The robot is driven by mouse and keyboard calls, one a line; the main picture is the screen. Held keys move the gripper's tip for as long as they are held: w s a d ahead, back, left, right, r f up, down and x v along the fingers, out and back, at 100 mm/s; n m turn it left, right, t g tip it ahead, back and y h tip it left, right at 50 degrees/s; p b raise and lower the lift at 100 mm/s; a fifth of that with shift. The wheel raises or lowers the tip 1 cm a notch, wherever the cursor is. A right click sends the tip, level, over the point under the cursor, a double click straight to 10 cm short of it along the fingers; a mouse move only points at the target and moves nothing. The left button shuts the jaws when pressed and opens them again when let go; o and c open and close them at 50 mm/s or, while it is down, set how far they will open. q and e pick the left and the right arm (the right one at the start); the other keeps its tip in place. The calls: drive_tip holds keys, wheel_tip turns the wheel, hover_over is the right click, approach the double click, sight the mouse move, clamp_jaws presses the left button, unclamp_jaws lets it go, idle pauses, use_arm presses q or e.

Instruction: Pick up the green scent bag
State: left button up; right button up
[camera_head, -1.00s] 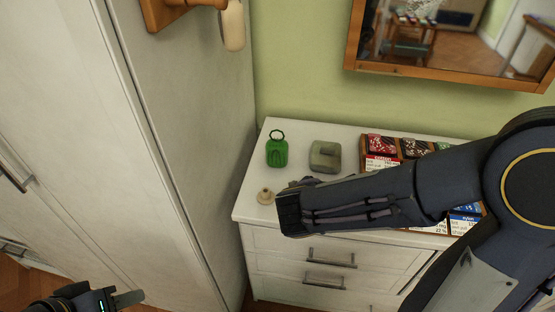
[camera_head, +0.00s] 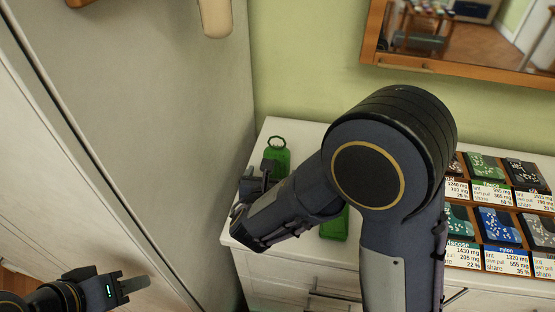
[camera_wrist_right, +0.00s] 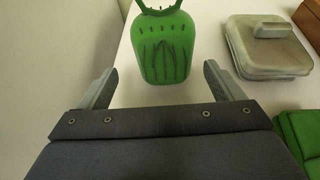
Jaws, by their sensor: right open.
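The green scent bag (camera_head: 277,158), with a ring-shaped loop on top, stands upright on the white dresser near the wall corner. It also shows at the top middle of the right wrist view (camera_wrist_right: 163,48). My right gripper (camera_head: 254,182) is just in front of it in the head view. In the wrist view the open fingers (camera_wrist_right: 160,82) are spread wide with nothing between them, and the bag stands beyond them, apart from both. My left gripper (camera_head: 132,286) is at the lower left, far from the dresser; its jaw gap is unclear.
A grey-green lidded block (camera_wrist_right: 268,48) stands right of the bag. Another green object (camera_head: 334,223) lies nearer the front, partly behind my right arm. A rack of labelled sample cards (camera_head: 497,210) fills the dresser's right side. A tall cabinet wall (camera_head: 170,110) rises at left.

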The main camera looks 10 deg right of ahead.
sight(276, 170)
drive_tip(key=x, duration=0.6)
drive_tip(key=shift+s+d+f, duration=0.1)
drive_tip(key=shift+d+f, duration=0.05)
drive_tip(key=shift+d, duration=0.1)
drive_tip(key=c, duration=1.1)
